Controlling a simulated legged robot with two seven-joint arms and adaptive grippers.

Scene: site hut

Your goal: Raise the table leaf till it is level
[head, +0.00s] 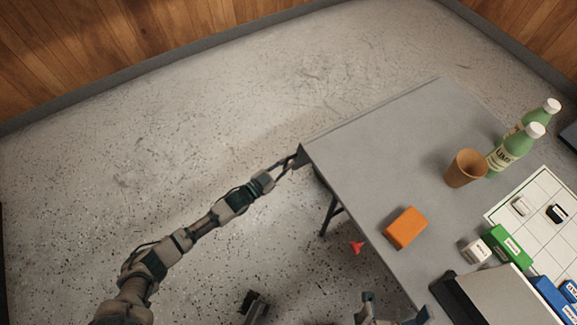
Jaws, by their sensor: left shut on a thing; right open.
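The grey table leaf (350,150) is the left part of the tabletop in the head view. It looks roughly in line with the rest of the top; I cannot make out a seam or its exact tilt. My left gripper (295,160) is shut on the leaf's edge at its left corner. My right gripper (396,311) is open at the bottom of the view, beside the table's near edge, and partly cut off by the frame.
An orange block (405,228), a brown cup (465,168) and two green bottles (514,148) stand on the table. A white grid board (540,205), a green box (508,246) and a white die (475,250) are at right. A red piece (357,247) shows below the edge.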

